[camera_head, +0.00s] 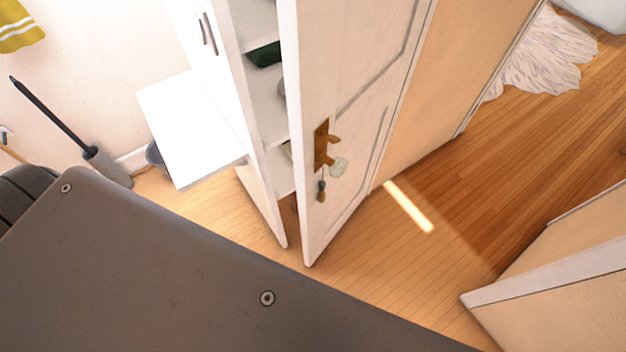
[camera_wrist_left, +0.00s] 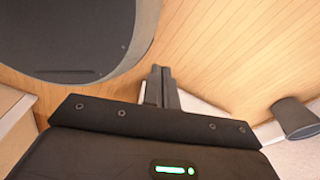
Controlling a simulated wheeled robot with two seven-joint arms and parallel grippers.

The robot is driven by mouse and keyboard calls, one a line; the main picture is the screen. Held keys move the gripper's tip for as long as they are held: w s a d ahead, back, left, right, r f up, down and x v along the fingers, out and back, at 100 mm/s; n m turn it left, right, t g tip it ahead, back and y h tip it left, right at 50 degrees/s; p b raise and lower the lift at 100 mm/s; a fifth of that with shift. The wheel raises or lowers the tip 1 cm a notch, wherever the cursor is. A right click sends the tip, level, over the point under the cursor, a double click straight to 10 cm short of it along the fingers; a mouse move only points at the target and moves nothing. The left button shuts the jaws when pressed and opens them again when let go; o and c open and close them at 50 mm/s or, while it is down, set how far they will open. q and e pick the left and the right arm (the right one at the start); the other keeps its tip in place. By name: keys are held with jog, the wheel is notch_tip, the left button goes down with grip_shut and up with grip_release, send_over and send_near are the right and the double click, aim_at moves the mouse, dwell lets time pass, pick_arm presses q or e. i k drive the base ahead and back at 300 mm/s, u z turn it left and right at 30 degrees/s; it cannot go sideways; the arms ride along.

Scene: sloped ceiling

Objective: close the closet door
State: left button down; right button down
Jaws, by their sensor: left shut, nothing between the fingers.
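The closet door cannot be made out in that view. My right gripper is in neither view.
A white open panel (camera_head: 190,125) juts out left of the closet. A grey bin (camera_head: 155,154) and a dark-handled tool (camera_head: 50,115) stand by the wall. A wall end (camera_head: 540,285) is at the right. Wooden floor (camera_head: 440,190) is clear between it and the door.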

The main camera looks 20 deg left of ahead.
aim_at(346, 64)
jog(key=u, duration=1.7)
jog(key=k, duration=0.5)
jog(key=z, duration=1.45)
